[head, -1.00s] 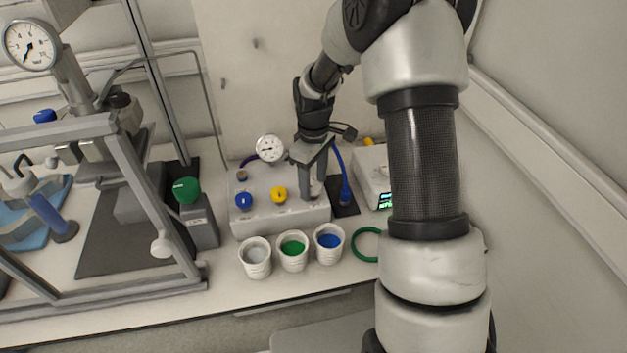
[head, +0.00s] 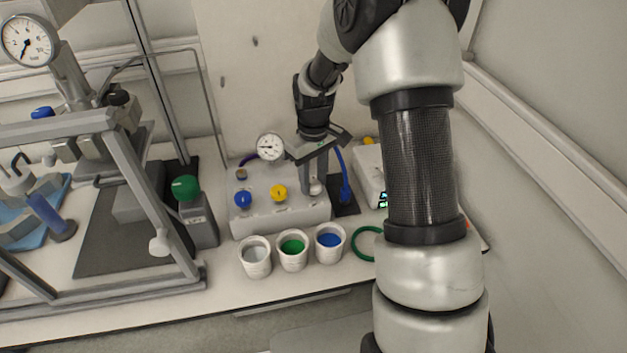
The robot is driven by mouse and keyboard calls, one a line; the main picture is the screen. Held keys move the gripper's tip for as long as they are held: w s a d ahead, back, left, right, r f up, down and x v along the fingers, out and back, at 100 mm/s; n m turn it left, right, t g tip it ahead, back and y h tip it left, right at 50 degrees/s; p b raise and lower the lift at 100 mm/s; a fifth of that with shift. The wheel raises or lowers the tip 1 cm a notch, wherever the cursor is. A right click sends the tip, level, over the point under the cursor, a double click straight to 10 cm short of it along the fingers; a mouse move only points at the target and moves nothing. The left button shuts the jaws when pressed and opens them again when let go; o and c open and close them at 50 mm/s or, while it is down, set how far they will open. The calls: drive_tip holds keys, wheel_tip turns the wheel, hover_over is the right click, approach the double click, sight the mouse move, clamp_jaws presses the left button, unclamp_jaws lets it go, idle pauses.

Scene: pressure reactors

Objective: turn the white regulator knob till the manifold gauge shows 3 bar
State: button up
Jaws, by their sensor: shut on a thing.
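The manifold box (head: 262,216) is a pale block on the bench with a blue knob (head: 243,199) and a yellow knob (head: 279,193) on its front. The white regulator knob (head: 316,187) is at the box's right end, mostly hidden by my gripper (head: 314,184). My gripper points down and is shut on the white knob. The manifold gauge (head: 270,147) is a small white dial behind the box. Its needle points roughly left, but the numbers are too small to read.
Three cups, with grey (head: 255,255), green (head: 292,248) and blue (head: 329,241) contents, stand in front of the box. A green ring (head: 366,244) lies to their right. A white device (head: 370,176) sits at right.

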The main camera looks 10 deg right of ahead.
sight(313, 184)
drive_tip(key=m, duration=0.5)
drive_tip(key=shift+b, duration=0.3)
idle(0.4)
drive_tip(key=o, duration=1.1)
drive_tip(key=shift+c, duration=0.2)
wheel_tip(313, 184, up, 18)
drive_tip(key=p, duration=0.1)
drive_tip(key=shift+f, duration=0.25)
